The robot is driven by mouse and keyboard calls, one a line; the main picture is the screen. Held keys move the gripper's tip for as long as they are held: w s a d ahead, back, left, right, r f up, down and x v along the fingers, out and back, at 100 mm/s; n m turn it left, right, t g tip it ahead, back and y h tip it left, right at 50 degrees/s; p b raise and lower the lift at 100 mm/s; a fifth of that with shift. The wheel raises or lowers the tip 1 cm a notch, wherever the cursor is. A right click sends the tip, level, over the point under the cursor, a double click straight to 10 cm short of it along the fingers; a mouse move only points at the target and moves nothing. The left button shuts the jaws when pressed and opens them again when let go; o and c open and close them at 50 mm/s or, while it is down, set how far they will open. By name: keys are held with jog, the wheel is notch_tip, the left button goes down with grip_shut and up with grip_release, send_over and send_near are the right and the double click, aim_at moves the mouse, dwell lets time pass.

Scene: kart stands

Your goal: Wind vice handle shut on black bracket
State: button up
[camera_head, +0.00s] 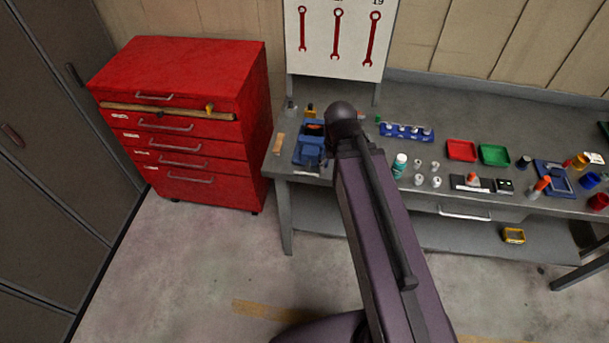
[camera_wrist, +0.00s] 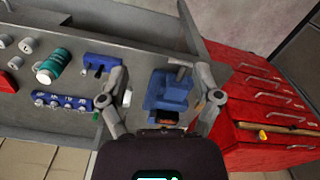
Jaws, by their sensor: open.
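The blue vice (camera_head: 310,148) stands near the left front end of the grey bench, partly beside my arm in the head view. In the wrist view the vice (camera_wrist: 168,92) lies between the spread fingers of my gripper (camera_wrist: 162,75), which is open and empty. A grey bar, seemingly the vice handle (camera_wrist: 180,62), shows at the vice's far end in the wrist view. A dark and orange-brown patch shows by the vice's near end. I cannot tell whether it is the black bracket. My arm hides the gripper in the head view.
A red drawer cabinet (camera_head: 185,120) stands left of the bench (camera_head: 420,180). A green-labelled bottle (camera_head: 399,165), white cups (camera_head: 436,182), a blue socket rail (camera_head: 406,132) and red (camera_head: 461,150) and green (camera_head: 494,155) trays lie to the right. A wrench board (camera_head: 338,40) stands behind.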

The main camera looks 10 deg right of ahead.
jog(key=shift+f, duration=0.1)
jog(key=c, duration=0.3)
notch_tip(320, 180, down, 8)
jog(key=b, duration=0.8)
